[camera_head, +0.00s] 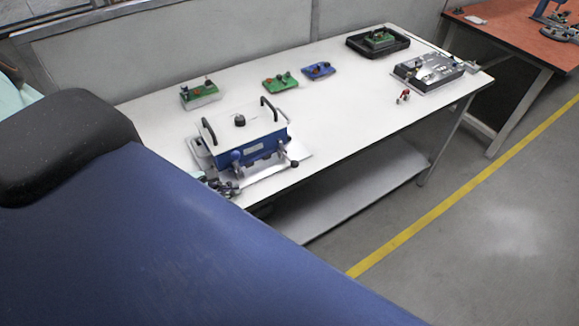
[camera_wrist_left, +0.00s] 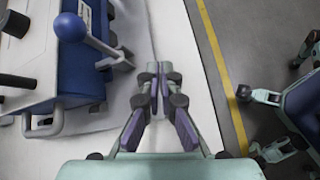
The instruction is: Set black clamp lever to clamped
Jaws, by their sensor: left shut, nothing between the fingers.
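A white-topped blue box fixture (camera_head: 245,136) stands at the near end of the white table. A lever with a dark ball knob (camera_head: 293,163) sticks out at its front right corner. In the left wrist view a ball knob (camera_wrist_left: 69,27) looks dark blue, on a bar running down to the right beside the fixture (camera_wrist_left: 80,80). I cannot tell surely whether this is the black clamp lever or how it is set. My left gripper (camera_wrist_left: 158,72) is shut and empty, beside the fixture and apart from the knob. In the head view my left gripper (camera_head: 230,187) is at the fixture's front left corner, small and partly hidden.
The fixture has black handles (camera_head: 270,107) and a black top knob (camera_head: 239,120). Small green (camera_head: 280,82) and blue (camera_head: 318,70) parts lie farther back. A black tray (camera_head: 377,42) and a grey fixture (camera_head: 428,70) stand at the far end. The table middle is clear.

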